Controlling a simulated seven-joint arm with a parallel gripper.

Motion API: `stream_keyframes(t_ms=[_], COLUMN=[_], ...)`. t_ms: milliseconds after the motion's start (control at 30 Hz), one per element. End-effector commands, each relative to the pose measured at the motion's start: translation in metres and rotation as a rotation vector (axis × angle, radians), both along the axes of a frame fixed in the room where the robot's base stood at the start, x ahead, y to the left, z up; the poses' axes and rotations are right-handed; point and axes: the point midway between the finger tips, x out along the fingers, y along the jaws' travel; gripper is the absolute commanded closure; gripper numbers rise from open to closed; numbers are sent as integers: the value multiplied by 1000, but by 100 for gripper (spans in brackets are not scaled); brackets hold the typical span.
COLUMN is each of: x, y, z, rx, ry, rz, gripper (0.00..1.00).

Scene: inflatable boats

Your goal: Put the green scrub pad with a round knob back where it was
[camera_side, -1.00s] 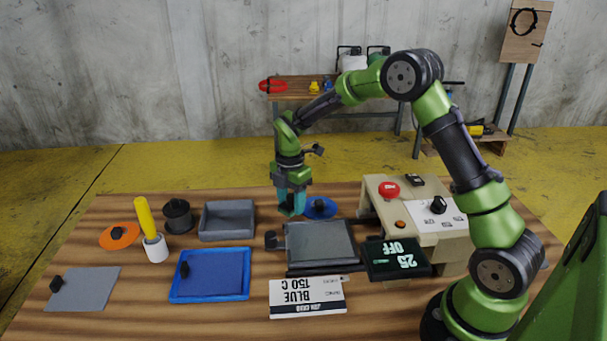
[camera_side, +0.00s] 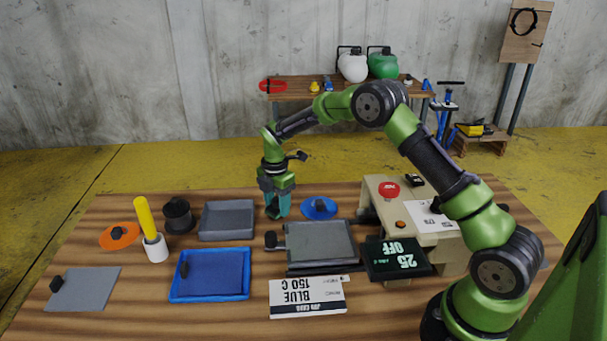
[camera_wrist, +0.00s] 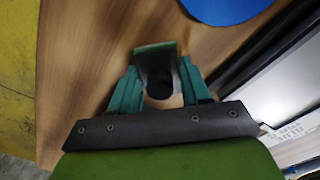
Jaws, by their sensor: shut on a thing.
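My gripper (camera_side: 278,203), with teal fingers, points down over the back of the wooden table, between the grey tray and the blue disc. It is shut on a small dark thing with a green edge, which I take to be the green scrub pad (camera_wrist: 155,48). In the side view the pad is mostly hidden by the fingers, and only a dark part (camera_side: 272,212) shows at the fingertips. In the wrist view it sits between the fingers (camera_wrist: 158,92). Its knob is not clear, and I cannot tell whether the pad touches the table.
A grey tray (camera_side: 228,236) is left of my gripper. A blue disc with a knob (camera_side: 319,208) is right of it. A hinged grey plate press (camera_side: 320,243) stands in front, with a control box (camera_side: 375,190) to its right. Bare wood lies around the gripper.

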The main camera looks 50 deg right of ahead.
Motion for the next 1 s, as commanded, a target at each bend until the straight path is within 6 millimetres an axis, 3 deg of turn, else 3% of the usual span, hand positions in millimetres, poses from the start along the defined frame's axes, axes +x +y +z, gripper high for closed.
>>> stream_keyframes(t_ms=[133,167,300,667,767,1000], x=[0,0,0,0,1,1], y=[0,0,0,0,0,0], z=[-3,-3,-3,2,14,66], rx=[0,0,0,0,-1,0], ry=[0,0,0,-1,-4,-5], rz=[0,0,0,0,0,-2], gripper=[82,50,29,28,28,28])
